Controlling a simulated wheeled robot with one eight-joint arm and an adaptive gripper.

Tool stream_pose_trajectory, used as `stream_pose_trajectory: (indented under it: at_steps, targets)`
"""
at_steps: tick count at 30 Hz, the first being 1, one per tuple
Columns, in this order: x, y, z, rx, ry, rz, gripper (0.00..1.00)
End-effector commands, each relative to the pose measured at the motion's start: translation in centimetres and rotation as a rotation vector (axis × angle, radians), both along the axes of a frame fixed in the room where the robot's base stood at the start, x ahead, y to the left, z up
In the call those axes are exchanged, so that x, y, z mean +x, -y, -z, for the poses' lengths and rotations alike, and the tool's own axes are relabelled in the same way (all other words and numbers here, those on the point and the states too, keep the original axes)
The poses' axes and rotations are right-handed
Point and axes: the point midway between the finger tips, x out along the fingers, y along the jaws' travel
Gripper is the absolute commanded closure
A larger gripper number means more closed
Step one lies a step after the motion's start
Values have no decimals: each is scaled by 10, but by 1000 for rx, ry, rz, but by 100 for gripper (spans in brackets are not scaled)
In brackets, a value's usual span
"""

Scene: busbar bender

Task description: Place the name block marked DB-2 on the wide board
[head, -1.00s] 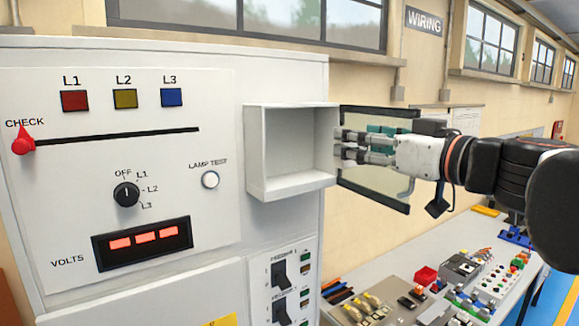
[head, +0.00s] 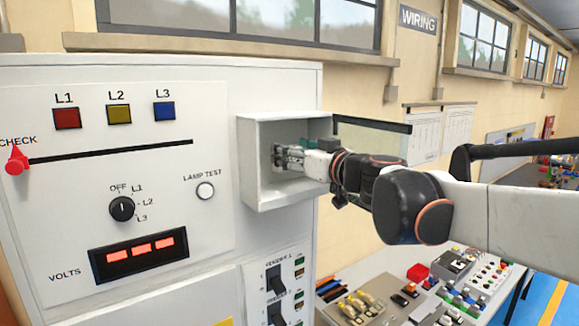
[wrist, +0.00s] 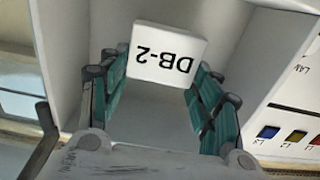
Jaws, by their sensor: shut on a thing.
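The name block (wrist: 167,55) is white and shows DB-2 upside down in the wrist view. It sits between the teal-padded fingers of my gripper (head: 282,156), which are shut on it. In the head view my gripper reaches from the right into a white open-fronted box (head: 255,190) on the cabinet's right part. The block is not distinct in the head view. In the wrist view the box's pale walls stand around the block, and I cannot tell whether the block touches its back. I cannot pick out a wide board for sure.
The box's glazed door (head: 370,140) stands open to the right, behind my arm. The cabinet front (head: 215,110) carries a red CHECK pointer (head: 17,160), a knob (head: 121,208) and lamps. A cluttered bench (head: 390,262) lies below right.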

Motion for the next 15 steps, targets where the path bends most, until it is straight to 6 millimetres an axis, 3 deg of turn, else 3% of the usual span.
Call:
stream_pose_trajectory:
  at_steps: [15]
  targets:
    - [2, -2, 41, 0, 0, 0, 66]
